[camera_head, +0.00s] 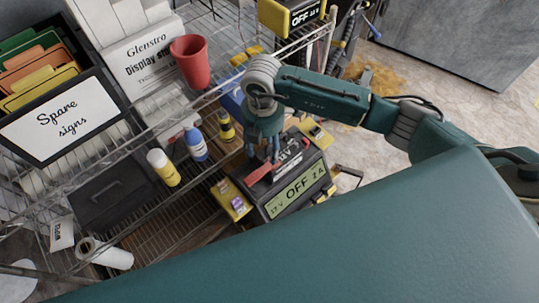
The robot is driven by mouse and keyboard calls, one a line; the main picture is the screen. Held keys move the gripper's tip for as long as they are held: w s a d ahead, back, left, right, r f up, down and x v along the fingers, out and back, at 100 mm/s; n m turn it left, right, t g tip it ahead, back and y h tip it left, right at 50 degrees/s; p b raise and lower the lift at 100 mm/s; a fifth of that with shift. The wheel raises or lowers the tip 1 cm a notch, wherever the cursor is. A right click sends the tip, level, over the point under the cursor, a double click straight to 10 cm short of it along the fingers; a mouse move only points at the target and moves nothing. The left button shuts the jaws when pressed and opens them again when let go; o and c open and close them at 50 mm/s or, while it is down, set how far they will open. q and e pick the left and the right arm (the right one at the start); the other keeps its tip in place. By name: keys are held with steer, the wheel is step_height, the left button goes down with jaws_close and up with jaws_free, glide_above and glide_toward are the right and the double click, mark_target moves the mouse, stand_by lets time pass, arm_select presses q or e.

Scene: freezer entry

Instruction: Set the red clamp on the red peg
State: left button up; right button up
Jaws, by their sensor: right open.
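A red piece (261,172), which looks like the red clamp, lies at the box's top left edge, just under the fingertips. I cannot tell whether it touches the fingers. I cannot make out the red peg; it may be hidden by the gripper or clamp. My left gripper is not in view.
Another yellow-ended box (290,18) stands at the top. Bare floor (440,85) shows at right.

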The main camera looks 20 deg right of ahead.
mark_target(264, 166)
step_height(264, 166, down, 3)
steer(key=shift+s+f, duration=0.1)
steer(key=shift+f, duration=0.1)
steer(key=f, duration=0.1)
steer(key=f+p, duration=0.1)
steer(key=f, duration=0.1)
steer(key=f+p, duration=0.1)
steer(key=shift+s+a+f, duration=0.15)
steer(key=shift+a+f, duration=0.15)
steer(key=shift+f, duration=0.4)
jaws_close()
